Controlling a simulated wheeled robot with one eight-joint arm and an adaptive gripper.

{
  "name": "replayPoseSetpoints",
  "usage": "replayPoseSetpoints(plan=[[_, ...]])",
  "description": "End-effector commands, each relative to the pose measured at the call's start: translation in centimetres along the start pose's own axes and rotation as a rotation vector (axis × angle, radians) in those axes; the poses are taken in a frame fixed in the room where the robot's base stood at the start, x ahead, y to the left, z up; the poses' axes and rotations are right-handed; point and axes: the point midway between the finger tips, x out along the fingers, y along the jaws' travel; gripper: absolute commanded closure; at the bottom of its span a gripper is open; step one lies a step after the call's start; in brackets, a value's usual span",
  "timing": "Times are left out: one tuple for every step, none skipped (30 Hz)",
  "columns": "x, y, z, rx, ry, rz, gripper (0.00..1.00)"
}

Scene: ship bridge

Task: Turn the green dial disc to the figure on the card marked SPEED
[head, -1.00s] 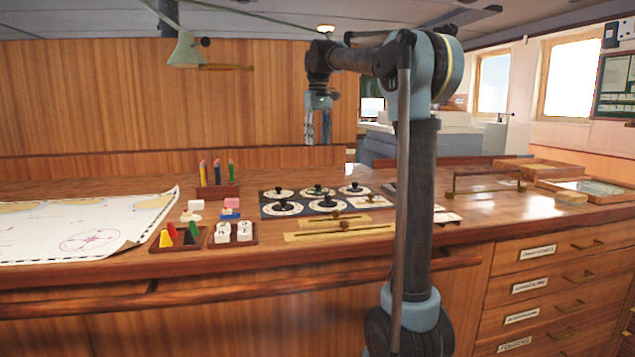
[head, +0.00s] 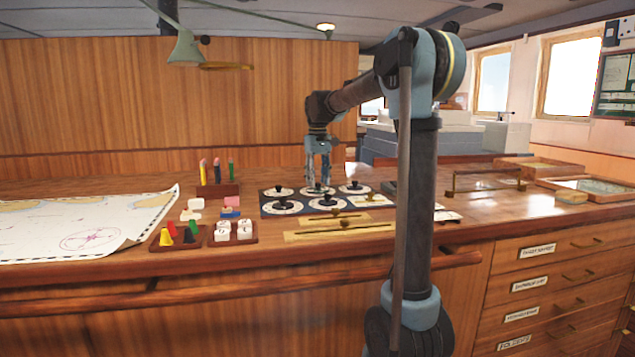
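A dark panel (head: 266,210) on the desk carries several pale round dials with black knobs, in two rows. The dial at the middle of the back row (head: 318,190) looks greenish and is partly hidden by my fingers. My gripper (head: 318,184) points straight down at this dial, its two fingers apart, with the tips close to the knob. I cannot tell whether they touch it. A small pale card (head: 447,215) lies to the right, partly behind my arm; its writing is too small to read. I cannot make out the word SPEED anywhere.
A chart (head: 85,225) covers the left of the desk. A pencil rack (head: 218,190), trays of small pieces (head: 180,238) and brass rulers (head: 340,232) surround the panel. A brass rail (head: 487,172) stands on the right. Free desk lies behind the panel.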

Motion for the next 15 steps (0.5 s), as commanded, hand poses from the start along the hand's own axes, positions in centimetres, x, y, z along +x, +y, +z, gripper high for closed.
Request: replayPoseSetpoints(plan=[[0.26, 0.0, 0.0, 0.0, 0.0, 0.0, 0.6], [0.35, 0.0, 0.01, 0.0, 0.0, 0.0, 0.6], [0.43, 0.0, 0.01, 0.0, 0.0, 0.0, 0.6], [0.47, 0.0, 0.01, 0.0, 0.0, 0.0, 0.6], [0.49, 0.0, 0.01, 0.0, 0.0, 0.0, 0.6], [0.5, 0.0, 0.01, 0.0, 0.0, 0.0, 0.6], [0.5, 0.0, 0.01, 0.0, 0.0, 0.0, 0.6], [0.49, 0.0, 0.01, 0.0, 0.0, 0.0, 0.6], [0.48, 0.0, 0.01, 0.0, 0.0, 0.0, 0.6], [0.48, 0.0, 0.01, 0.0, 0.0, 0.0, 0.6], [0.48, 0.0, 0.01, 0.0, 0.0, 0.0, 0.6], [0.48, 0.0, 0.01, 0.0, 0.0, 0.0, 0.69], [0.47, 0.0, 0.01, 0.0, 0.0, 0.0, 0.76], [0.47, 0.0, 0.01, 0.0, 0.0, 0.0, 0.83], [0.47, 0.0, 0.01, 0.0, 0.0, 0.0, 0.92]])
